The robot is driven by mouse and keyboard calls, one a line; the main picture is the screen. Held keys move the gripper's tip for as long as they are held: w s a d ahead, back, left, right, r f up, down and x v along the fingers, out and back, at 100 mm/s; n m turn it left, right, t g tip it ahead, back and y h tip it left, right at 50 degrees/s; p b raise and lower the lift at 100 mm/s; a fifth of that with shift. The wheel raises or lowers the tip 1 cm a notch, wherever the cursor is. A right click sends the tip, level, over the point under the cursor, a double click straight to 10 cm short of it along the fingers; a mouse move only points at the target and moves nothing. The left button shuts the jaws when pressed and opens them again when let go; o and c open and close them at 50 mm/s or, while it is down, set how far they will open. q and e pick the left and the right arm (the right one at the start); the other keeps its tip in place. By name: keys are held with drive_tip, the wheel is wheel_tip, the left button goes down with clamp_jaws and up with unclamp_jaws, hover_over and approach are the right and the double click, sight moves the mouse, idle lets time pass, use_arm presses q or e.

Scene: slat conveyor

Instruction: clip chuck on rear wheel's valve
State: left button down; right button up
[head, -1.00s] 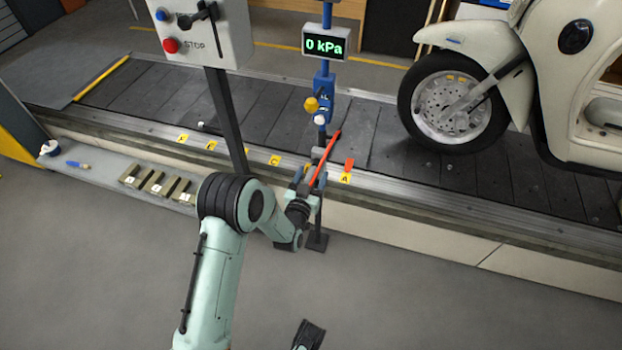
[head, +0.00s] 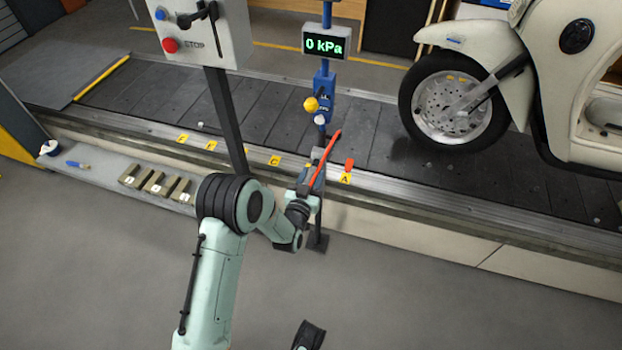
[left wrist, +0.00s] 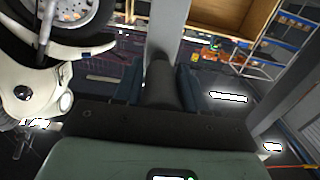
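My left gripper (head: 308,184) is beside the post at the conveyor's near edge. In the left wrist view, its two dark fingers (left wrist: 164,88) close on a dark cylindrical piece (left wrist: 160,72); I cannot tell whether this is the chuck. An orange-red rod or hose (head: 326,157) rises from beside the gripper. A cream scooter (head: 540,85) stands on the conveyor at the right, its wheel with a brake disc (head: 452,105) in view. The rear wheel and its valve are not visible in the head view. My right gripper is out of view; only a dark arm part shows at the bottom.
A gauge display (head: 327,42) reads 0 kPa on a blue post. A control box (head: 203,30) with a red button stands to its left. Small blocks (head: 155,184) lie on a low ledge. Lettered yellow tags (head: 346,178) line the conveyor edge. The near floor is clear.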

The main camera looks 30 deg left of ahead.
use_arm(q)
drive_tip(key=shift+d+r+p, duration=0.1)
drive_tip(key=shift+r+p, duration=0.25)
drive_tip(key=shift+r, duration=0.05)
idle(0.5)
drive_tip(key=shift+v, duration=1.85)
drive_tip(key=shift+f, duration=0.15)
